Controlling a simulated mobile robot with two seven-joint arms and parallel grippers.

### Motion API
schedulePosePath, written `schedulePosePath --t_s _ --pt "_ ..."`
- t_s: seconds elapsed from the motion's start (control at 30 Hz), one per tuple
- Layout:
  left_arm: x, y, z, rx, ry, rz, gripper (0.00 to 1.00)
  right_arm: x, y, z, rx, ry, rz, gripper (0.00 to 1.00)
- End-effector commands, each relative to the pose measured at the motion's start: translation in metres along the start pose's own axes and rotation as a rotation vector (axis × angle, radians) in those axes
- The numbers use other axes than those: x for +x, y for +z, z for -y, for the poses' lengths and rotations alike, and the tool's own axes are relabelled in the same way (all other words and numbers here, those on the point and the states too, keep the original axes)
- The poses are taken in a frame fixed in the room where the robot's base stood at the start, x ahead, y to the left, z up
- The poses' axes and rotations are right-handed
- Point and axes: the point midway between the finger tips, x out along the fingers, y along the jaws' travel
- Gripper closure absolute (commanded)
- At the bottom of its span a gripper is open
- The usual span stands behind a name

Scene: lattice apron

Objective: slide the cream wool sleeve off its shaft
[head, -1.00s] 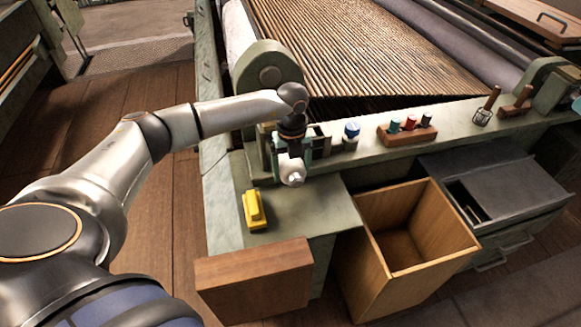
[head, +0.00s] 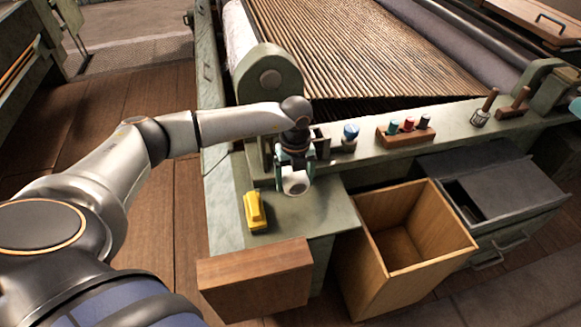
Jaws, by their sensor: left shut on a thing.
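The cream wool sleeve (head: 296,187) is a short pale cylinder at the front of the green machine frame, above the green shelf. Its near end faces me and shows a round, darker opening. My left gripper (head: 294,173) is shut on it from above, with the fingers at its sides. I see no shaft tip at the near end. The wrist and fingers hide what lies behind the sleeve, so I cannot tell whether the shaft is still inside it.
A yellow object (head: 255,211) sits on the green shelf (head: 315,219), left of the sleeve. An open wooden bin (head: 447,217) stands at right of the shelf. A blue-topped knob (head: 350,132) and a wooden block with bobbins (head: 407,136) are on the rail.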

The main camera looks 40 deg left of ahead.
Motion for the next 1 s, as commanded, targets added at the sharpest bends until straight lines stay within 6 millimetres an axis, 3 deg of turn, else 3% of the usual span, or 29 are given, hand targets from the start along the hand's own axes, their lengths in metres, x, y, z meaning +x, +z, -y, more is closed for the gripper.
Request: schedulePosePath --t_s 1.0 --pt "-0.001 -0.041 0.0 0.002 0.001 0.0 0.48 -0.015 -0.015 -0.002 0.004 0.008 -0.007 1.0"
